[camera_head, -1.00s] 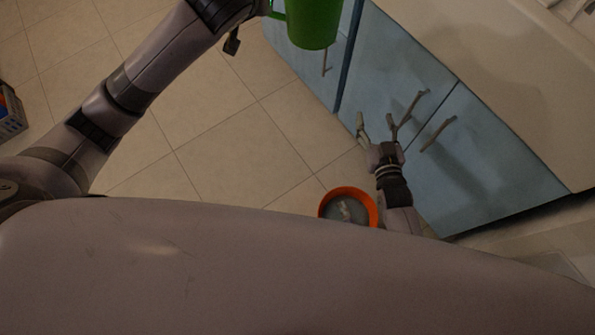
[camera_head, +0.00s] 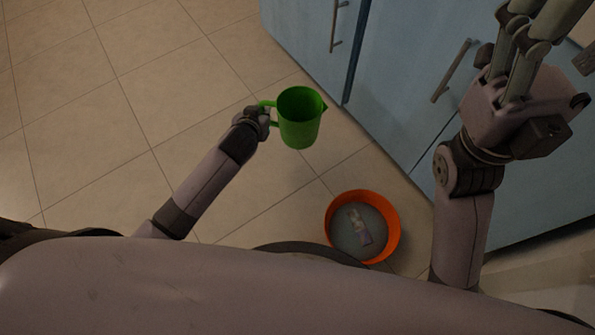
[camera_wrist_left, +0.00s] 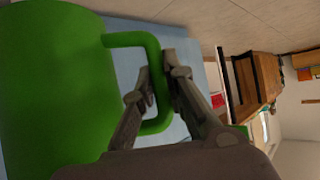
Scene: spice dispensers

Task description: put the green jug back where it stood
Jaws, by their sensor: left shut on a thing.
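The green jug (camera_head: 299,121) is held over the tiled floor in the head view, its open top tilted toward the camera. My left gripper (camera_head: 264,113) is shut on the jug's handle, on the jug's left side. In the left wrist view the jug's body (camera_wrist_left: 50,85) fills the left, and the fingers (camera_wrist_left: 157,90) close around its green handle (camera_wrist_left: 137,40). My right gripper (camera_head: 525,75) is at the upper right, its fingers spread apart and empty, in front of the blue cabinets.
An orange bowl (camera_head: 394,243) with a small item inside stands on the floor below the jug. Blue cabinets (camera_head: 402,85) with bar handles line the right side. The tiled floor (camera_head: 110,120) on the left is clear. Wooden furniture (camera_wrist_left: 258,78) shows in the left wrist view.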

